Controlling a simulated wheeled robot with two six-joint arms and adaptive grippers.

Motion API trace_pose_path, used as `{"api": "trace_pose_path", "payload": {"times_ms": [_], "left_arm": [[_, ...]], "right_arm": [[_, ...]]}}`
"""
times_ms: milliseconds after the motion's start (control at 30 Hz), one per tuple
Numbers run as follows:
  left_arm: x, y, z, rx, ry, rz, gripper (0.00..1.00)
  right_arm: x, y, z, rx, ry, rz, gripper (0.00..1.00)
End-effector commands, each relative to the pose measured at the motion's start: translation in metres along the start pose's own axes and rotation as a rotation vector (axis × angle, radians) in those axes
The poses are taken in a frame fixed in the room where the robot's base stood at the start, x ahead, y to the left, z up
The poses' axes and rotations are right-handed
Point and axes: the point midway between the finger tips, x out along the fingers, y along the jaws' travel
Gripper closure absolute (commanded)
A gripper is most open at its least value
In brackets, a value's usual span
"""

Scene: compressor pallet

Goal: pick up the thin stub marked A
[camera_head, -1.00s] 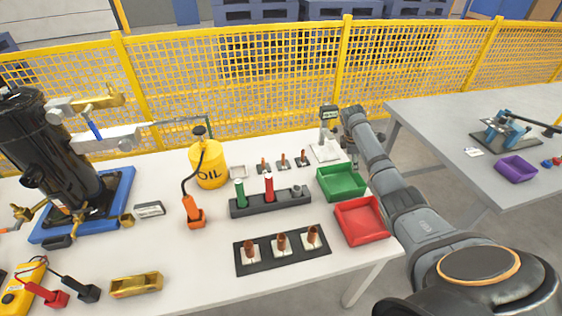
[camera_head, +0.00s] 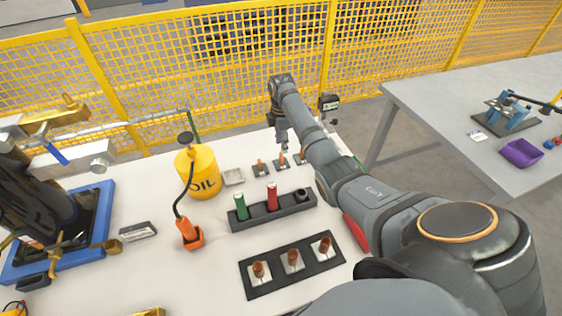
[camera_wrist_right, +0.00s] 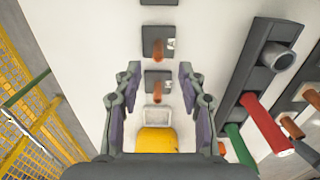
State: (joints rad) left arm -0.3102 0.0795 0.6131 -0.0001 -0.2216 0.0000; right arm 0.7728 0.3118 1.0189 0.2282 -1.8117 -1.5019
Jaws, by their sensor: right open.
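Three thin copper stubs stand on small dark plates in a row at the back of the table: the left (camera_head: 260,166), middle (camera_head: 281,161) and right (camera_head: 299,158). I cannot read which is marked A. My right gripper (camera_head: 283,146) is over this row, close to the middle stub in the head view. In the right wrist view the open fingers (camera_wrist_right: 158,76) point down, apart and empty. The left stub (camera_wrist_right: 157,92) shows between them, and the middle stub (camera_wrist_right: 158,48) lies just beyond the tips. My left gripper is out of view.
A yellow oil can (camera_head: 196,173) and a small grey tray (camera_head: 233,177) stand left of the row. A dark holder (camera_head: 270,213) with green and red cylinders is in front. Three thicker stubs stand on a black plate (camera_head: 266,284). A yellow fence runs behind.

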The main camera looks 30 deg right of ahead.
Motion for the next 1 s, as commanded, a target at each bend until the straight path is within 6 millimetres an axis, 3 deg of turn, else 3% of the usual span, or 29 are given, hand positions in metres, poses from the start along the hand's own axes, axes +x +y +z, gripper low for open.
{"api": "trace_pose_path", "payload": {"times_ms": [133,267,400,533,800,1000], "left_arm": [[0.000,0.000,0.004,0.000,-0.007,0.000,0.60],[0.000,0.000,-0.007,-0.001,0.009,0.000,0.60],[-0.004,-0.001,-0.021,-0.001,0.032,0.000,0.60],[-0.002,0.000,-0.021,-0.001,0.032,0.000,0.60],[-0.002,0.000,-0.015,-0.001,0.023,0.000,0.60],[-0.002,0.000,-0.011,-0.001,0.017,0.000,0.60]], "right_arm": [[0.013,0.000,0.000,0.000,0.000,0.002,0.59],[0.017,0.000,0.000,0.000,0.000,0.000,0.59],[0.040,-0.002,0.001,0.000,0.000,-0.004,0.59],[0.060,-0.002,0.001,0.000,0.000,-0.001,0.59],[0.066,-0.001,0.002,0.000,0.000,0.002,0.59],[0.066,-0.001,0.002,0.000,0.000,0.002,0.84]]}}
